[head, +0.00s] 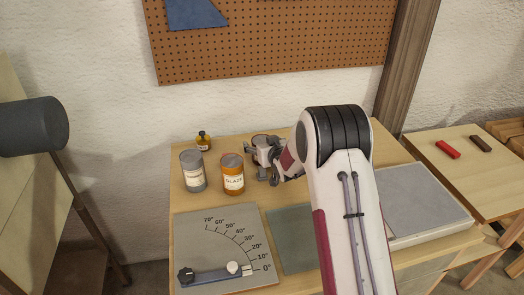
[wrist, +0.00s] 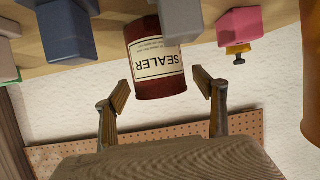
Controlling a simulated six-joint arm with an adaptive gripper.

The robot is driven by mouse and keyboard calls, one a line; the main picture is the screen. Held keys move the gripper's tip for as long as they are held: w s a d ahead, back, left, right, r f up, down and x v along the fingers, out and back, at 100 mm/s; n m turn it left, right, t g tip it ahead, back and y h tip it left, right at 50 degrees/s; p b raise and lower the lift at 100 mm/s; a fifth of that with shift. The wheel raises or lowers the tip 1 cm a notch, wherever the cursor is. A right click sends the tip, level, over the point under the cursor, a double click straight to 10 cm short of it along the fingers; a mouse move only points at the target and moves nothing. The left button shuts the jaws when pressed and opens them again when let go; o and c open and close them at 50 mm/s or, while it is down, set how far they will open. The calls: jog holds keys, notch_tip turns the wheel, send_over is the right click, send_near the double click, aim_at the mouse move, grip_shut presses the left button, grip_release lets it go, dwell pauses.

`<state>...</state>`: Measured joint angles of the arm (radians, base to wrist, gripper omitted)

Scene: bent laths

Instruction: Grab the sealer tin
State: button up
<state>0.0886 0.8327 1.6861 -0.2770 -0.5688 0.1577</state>
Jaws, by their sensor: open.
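The sealer tin (wrist: 156,62) is dark red with a cream label reading SEALER, which appears upside down in the wrist view. It lies between the two spread fingers of my gripper (wrist: 161,90), with a visible gap on each side. A grey block shape covers part of its upper right there. In the head view my gripper (head: 264,158) is low over the back of the workbench, right of the orange GLAZE tin. The sealer tin is mostly or wholly hidden there by my gripper. My gripper is open and empty.
The GLAZE tin (head: 232,175) stands close left of my gripper. A grey tin (head: 193,172) and a small amber bottle (head: 203,142) stand farther left. An angle plate (head: 218,225) lies at the front. Pink (wrist: 239,25) and blue-grey (wrist: 67,30) shapes flank the sealer tin.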

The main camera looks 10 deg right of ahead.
jog(key=shift+w+f, duration=0.1)
jog(key=shift+w, duration=0.05)
dwell(0.4)
jog(key=c, duration=1.5)
jog(key=shift+r, duration=5.1)
